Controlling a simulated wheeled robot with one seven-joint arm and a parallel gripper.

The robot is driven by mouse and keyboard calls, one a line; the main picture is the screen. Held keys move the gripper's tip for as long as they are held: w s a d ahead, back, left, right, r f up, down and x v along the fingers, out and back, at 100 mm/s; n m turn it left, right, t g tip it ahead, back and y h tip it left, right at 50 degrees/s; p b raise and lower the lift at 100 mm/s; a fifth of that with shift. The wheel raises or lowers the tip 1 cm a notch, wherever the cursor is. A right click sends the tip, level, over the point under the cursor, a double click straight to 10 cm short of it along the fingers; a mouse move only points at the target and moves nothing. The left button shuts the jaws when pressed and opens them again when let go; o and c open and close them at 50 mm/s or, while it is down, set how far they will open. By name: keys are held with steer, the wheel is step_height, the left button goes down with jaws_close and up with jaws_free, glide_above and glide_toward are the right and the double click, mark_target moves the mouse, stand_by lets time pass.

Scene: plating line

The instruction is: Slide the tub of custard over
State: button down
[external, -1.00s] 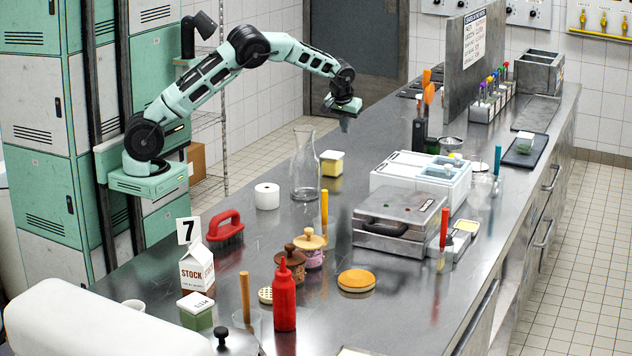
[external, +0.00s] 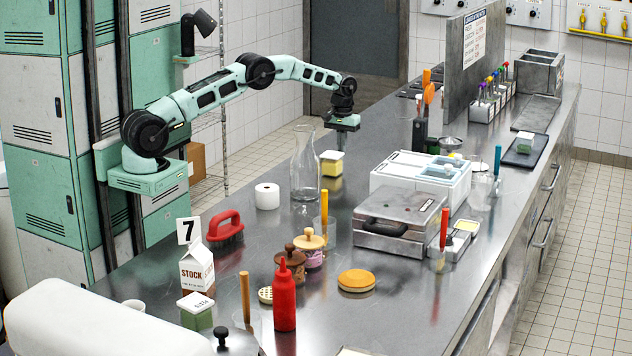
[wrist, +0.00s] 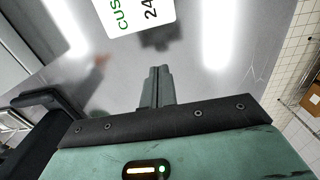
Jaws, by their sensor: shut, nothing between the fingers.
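The tub of custard (external: 331,166) is a small yellow tub with a white lid, upright on the steel counter. In the wrist view its white lid (wrist: 135,12), with green and black lettering partly cut off, shows at the top edge. My gripper (external: 342,139) is low over the counter, just behind and slightly right of the tub in the external view. In the wrist view its fingers (wrist: 158,72) are together with nothing between them. A gap of bare counter shows between the fingertips and the lid, so they look apart.
A glass flask (external: 305,170) stands close to the left of the tub. A white roll (external: 267,197) is farther left, and a clear beaker with a yellow-handled tool (external: 325,218) is in front. A white container (external: 400,180) stands to the right. Counter behind the tub is clear.

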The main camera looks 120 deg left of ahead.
mark_target(329, 155)
step_height(329, 155, down, 2)
steer(key=shift+d+p, duration=0.55)
steer(key=shift+d, duration=0.3)
steer(key=shift+d+f+p, duration=0.1)
steer(key=shift+d+p, duration=0.3)
steer(key=shift+d, duration=0.75)
steer(key=shift+w+d+b, duration=0.1)
steer(key=shift+d+b, duration=0.2)
steer(key=shift+d, duration=2.85)
steer(key=shift+a, duration=0.1)
